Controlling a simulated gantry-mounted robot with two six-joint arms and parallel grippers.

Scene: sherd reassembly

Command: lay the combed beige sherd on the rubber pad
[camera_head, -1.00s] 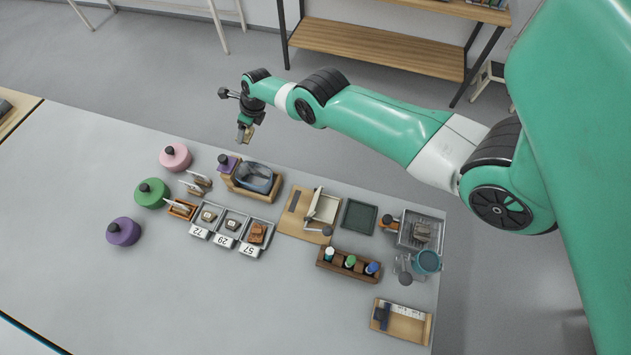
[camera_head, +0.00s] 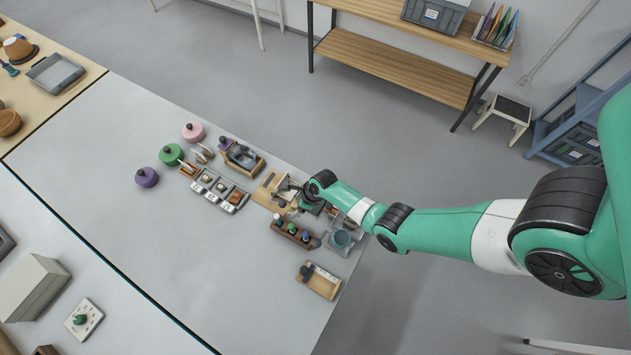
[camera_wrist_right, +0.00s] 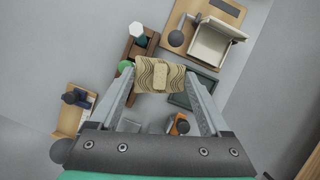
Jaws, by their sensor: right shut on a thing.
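The combed beige sherd (camera_wrist_right: 158,75), with dark wavy lines, is between the fingertips of my right gripper (camera_wrist_right: 160,82) in the right wrist view. The gripper is shut on it and holds it above the table. The dark green rubber pad (camera_wrist_right: 209,82) lies below and to the right of the sherd in that view, partly hidden by a finger. In the head view my right wrist is over the pad's area and mostly hides pad, fingers and sherd. My left gripper is not in view.
A wooden rack with coloured-capped bottles (camera_head: 292,231) and a beige angled stand on a wooden board (camera_wrist_right: 214,43) flank the pad. A grey tray (camera_wrist_right: 157,127) and a knobbed brown block (camera_wrist_right: 180,124) are close by. The table's left middle is clear.

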